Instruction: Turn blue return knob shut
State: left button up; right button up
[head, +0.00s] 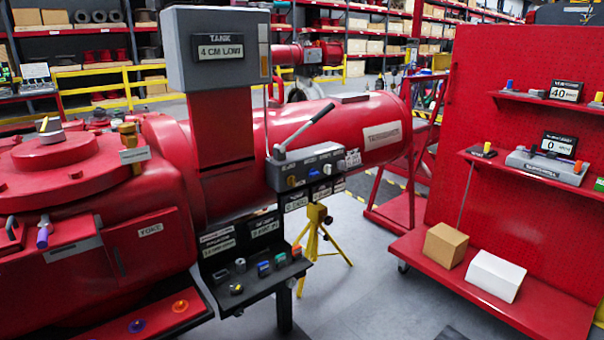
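A small blue knob (314,172) sits on the front of a dark grey valve block (297,172), between a brass-coloured knob at its left and a pale one at its right. The knob is too small to tell how far it is turned. A long grey lever (309,126) with a black grip rises from the block's top left toward the upper right. The block is mounted in front of the red actuator cylinder (285,125). Neither of my grippers shows in the head view.
A black tray (262,286) with small fittings stands below the block. A grey sign box (217,48) rises at its upper left. A red pegboard cart (540,90) with boxes stands at the right.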

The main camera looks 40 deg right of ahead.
aim_at(312, 172)
jog(key=z, duration=1.3)
jog(key=i+u, duration=0.1)
jog(key=u, duration=0.35)
